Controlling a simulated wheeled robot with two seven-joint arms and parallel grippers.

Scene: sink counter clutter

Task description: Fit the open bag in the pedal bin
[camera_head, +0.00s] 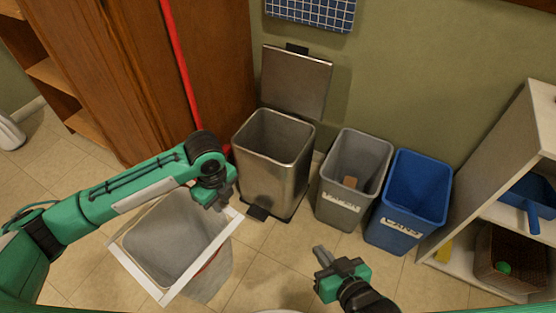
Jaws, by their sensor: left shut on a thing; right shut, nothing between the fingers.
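The metal pedal bin (272,182) stands against the wall with its lid (296,83) raised and its mouth open. Its black pedal (257,213) is at the floor in front. The open bag (172,238) is pale grey with a white square rim (148,284), and hangs to the front left of the bin, apart from it. My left gripper (222,205) is shut on the bag's rim at its upper right corner. My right gripper (320,252) is shut and empty, in front of the grey bin. The bag's bottom is partly hidden by its rim and walls.
A grey bin (346,202) and a blue bin (402,228) stand close to the pedal bin's right. A white shelf (460,250) is at far right, a brown wooden cabinet (110,60) at left. A red pole (180,65) leans by the cabinet. Tiled floor is clear between my grippers.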

